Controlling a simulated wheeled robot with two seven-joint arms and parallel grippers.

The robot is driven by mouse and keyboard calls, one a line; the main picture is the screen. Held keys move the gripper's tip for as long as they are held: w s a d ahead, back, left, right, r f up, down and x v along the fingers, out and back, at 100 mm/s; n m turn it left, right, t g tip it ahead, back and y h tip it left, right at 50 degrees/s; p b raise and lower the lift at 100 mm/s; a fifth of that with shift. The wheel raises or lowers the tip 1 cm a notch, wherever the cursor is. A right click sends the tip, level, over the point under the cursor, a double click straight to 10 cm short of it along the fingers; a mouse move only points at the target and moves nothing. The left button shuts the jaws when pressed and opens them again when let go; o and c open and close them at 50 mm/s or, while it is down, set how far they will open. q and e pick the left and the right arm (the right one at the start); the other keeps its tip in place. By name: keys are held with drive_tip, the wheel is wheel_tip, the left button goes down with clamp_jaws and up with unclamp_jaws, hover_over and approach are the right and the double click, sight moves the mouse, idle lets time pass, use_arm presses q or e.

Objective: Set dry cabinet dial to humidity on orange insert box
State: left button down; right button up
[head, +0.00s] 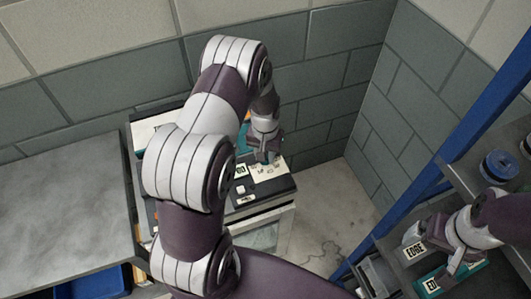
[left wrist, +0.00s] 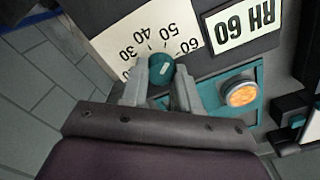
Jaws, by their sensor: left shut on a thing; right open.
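The dry cabinet (head: 262,212) stands against the wall, partly hidden by my left arm. In the left wrist view its teal dial (left wrist: 160,70) sits beside a white scale (left wrist: 140,45) marked 30, 40, 50 and 60. My left gripper (left wrist: 160,80) is shut on the dial, one finger on each side; it also shows over the cabinet top in the head view (head: 265,155). The dial's exact setting is hard to read. A label (left wrist: 237,24) beside the scale reads RH 60. My right gripper (head: 458,264) is open by the shelf at right. I cannot make out an orange insert box.
An orange round lamp or button (left wrist: 241,95) sits on a teal panel near the dial. A blue-framed shelf (head: 459,140) at right holds a blue spool-like thing (head: 499,165) and labelled boxes. A grey bench (head: 62,200) stands at left. Bare floor shows between cabinet and shelf.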

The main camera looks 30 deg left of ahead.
use_arm(q)
drive_tip(key=shift+w+r+n, duration=0.1)
drive_tip(key=shift+r+n, duration=0.05)
drive_tip(key=shift+n, duration=1.05)
drive_tip(key=c, duration=0.8)
unclamp_jaws()
drive_tip(key=shift+r, duration=0.2)
wheel_tip(320, 180, up, 12)
drive_tip(key=shift+r+b, duration=0.2)
drive_tip(key=shift+b, duration=0.9)
